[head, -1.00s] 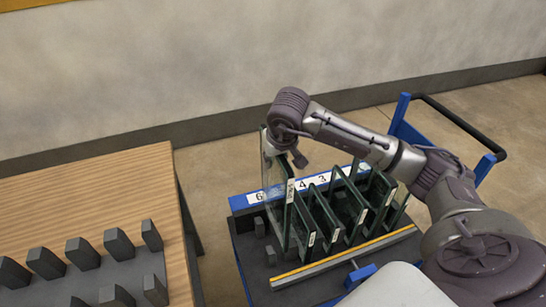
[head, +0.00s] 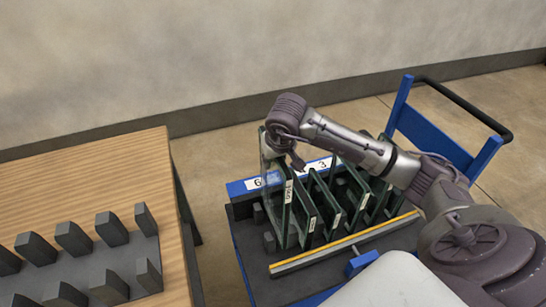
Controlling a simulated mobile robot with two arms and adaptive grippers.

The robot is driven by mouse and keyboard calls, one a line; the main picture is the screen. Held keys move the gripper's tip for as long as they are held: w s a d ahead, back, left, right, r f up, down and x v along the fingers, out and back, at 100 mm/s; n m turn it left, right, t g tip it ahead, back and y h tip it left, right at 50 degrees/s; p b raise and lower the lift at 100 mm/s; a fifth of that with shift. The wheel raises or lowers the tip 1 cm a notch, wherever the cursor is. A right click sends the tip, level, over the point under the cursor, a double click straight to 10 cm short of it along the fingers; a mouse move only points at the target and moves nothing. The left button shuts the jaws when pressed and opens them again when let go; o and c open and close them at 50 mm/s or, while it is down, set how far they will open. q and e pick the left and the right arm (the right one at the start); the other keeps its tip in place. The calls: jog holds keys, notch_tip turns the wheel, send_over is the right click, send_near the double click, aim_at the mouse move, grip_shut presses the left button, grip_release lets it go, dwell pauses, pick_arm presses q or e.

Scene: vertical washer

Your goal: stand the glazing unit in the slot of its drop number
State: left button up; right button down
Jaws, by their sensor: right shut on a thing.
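My right gripper (head: 284,147) is shut on the top of an upright glazing unit (head: 274,178) at the left end of the row on the cart (head: 250,260). The unit is clear glass with a dark green edge and a white label too small to read. I cannot tell whether its lower edge rests on the cart. Several other glass units (head: 327,205) stand in slots to its right, with small white labels. A blue rail (head: 237,188) behind them has number plates; 6 (head: 257,183) and 3 (head: 322,164) show, others are hidden by the glass and my arm. My left gripper is out of view.
A wooden table (head: 90,180) at left carries a grey rack (head: 80,275) with several dark blocks. A yellow-edged bar (head: 345,243) runs along the cart's front. A blue frame with a black handle (head: 465,105) rises at right. Floor shows between table and cart.

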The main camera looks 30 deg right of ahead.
aim_at(281, 161)
jog(key=shift+w+f+b, duration=0.1)
jog(key=shift+f+b, duration=1.3)
jog(key=shift+f, duration=1)
jog(key=shift+f+b, duration=1.5)
jog(key=shift+f, duration=0.05)
jog(key=c, duration=1)
grip_release()
jog(key=shift+o, duration=0.2)
jog(key=shift+s+f, duration=0.25)
jog(key=shift+f, duration=0.05)
jog(key=shift+r, duration=0.1)
jog(key=v, duration=1.2)
